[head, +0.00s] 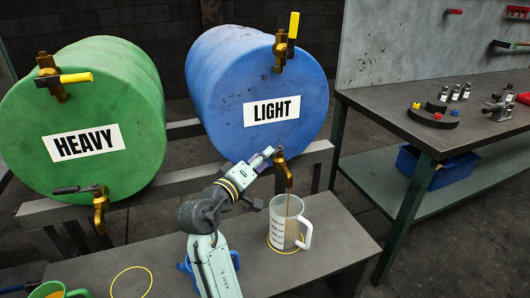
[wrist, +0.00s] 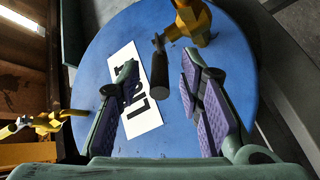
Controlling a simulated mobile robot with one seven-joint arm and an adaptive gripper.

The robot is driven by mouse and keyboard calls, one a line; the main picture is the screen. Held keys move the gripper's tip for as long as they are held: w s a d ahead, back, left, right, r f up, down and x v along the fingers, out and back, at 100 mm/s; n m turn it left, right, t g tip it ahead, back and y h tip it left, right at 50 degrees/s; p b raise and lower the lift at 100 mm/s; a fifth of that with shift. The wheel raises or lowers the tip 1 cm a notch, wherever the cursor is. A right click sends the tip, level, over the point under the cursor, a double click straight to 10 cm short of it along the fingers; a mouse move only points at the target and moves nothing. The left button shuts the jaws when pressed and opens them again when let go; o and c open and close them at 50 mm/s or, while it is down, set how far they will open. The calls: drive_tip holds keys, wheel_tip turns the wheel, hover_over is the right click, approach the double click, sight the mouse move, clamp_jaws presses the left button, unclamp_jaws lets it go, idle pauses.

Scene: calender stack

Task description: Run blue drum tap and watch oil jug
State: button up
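The blue drum (head: 235,85), labelled LIGHT, lies on a rack. Its lower brass tap (head: 281,166) also shows in the wrist view (wrist: 190,22), with a dark handle (wrist: 160,72). The jug is clear with a white handle and stands upright below the spout. Its markings and oil level are too small to read. My gripper (head: 267,156) is at the lower tap. In the wrist view its fingers (wrist: 160,62) are apart on either side of the dark handle, with gaps visible.
The green drum (head: 80,115), labelled HEAVY, is at left with its own taps. The blue drum's upper tap (head: 284,47) has a yellow handle. A yellow ring (head: 132,282) marks bare bench left of my arm. A workbench (head: 400,110) with tools stands at right.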

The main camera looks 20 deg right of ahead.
drive_tip(key=shift+x, duration=0.95)
clamp_jaws()
